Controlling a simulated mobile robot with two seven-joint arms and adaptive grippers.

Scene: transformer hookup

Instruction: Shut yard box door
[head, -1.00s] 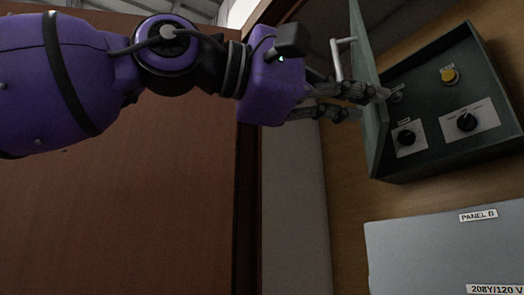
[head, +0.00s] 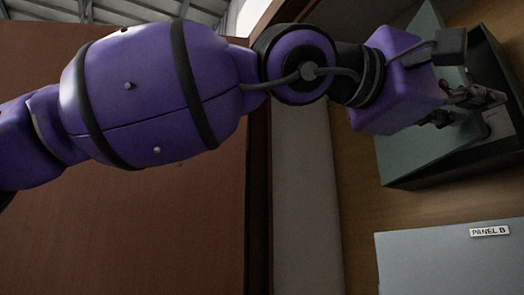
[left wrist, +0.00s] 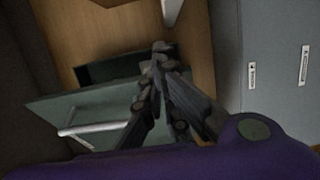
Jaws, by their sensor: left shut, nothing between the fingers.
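The yard box (head: 485,55) is a dark grey-green case on the wooden wall at the right of the head view. Its door (head: 410,155) stands partly shut, with its broad face showing and part of the interior uncovered at the right. In the left wrist view, the door (left wrist: 75,105) has a pale bar handle (left wrist: 95,128), and a dark gap shows between it and the box (left wrist: 110,66). My left gripper (head: 482,101) is shut and empty in front of the door and box opening; whether it touches the door is unclear. It also shows in the left wrist view (left wrist: 160,55). My right gripper is out of view.
A grey cabinet labelled PANEL B (head: 450,265) is below the box. Grey cabinets (left wrist: 280,60) also show at the right of the left wrist view. A large brown panel (head: 150,220) fills the left of the head view.

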